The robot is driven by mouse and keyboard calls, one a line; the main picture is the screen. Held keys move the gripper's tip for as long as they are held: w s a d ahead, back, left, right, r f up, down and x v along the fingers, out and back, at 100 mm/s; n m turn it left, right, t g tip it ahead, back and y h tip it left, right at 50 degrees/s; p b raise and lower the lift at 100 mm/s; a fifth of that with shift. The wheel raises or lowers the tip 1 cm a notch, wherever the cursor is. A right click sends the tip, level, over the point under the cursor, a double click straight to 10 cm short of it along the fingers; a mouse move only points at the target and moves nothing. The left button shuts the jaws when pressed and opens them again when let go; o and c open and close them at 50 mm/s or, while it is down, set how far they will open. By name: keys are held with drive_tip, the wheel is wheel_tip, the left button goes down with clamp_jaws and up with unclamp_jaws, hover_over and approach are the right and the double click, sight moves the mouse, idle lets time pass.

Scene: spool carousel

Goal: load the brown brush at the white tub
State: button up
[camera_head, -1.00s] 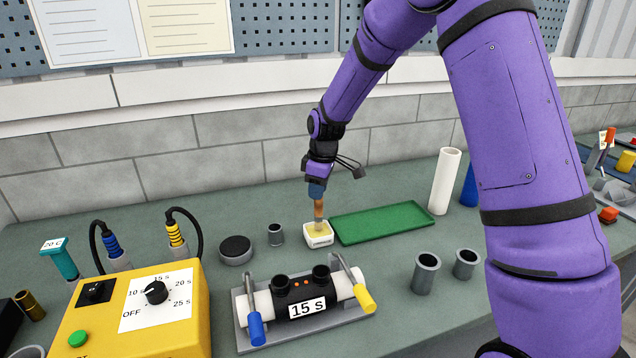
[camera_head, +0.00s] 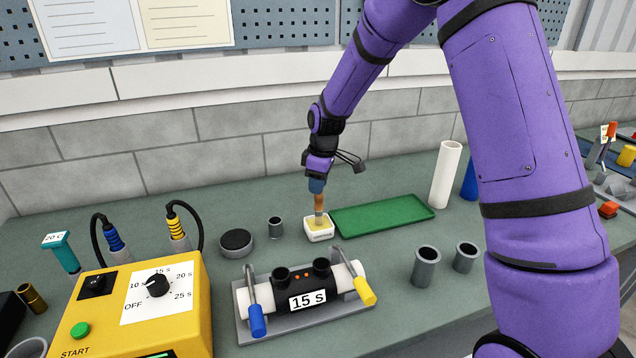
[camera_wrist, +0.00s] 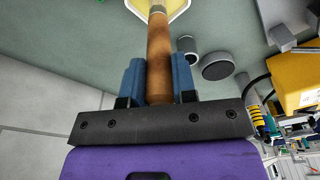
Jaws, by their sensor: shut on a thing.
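The brown brush (camera_head: 319,203) is held upright by its handle in my gripper (camera_head: 317,186), which is shut on it. Its lower end is at the white tub (camera_head: 320,236), over or in the yellowish contents; whether it touches them I cannot tell. In the wrist view the brush handle (camera_wrist: 159,60) runs between the blue fingers of my gripper (camera_wrist: 159,82). The white tub (camera_wrist: 181,10) shows at the top edge there, with the brush end in front of its yellow inside.
A green tray (camera_head: 383,216) lies right of the tub. A clamped pipe fixture (camera_head: 305,296) is in front. A yellow control box (camera_head: 140,310) stands front left, and a white tube (camera_head: 445,175) stands right.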

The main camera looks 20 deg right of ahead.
drive_tip(key=shift+f, duration=0.45)
idle(1.3)
drive_tip(key=shift+r, duration=3.5)
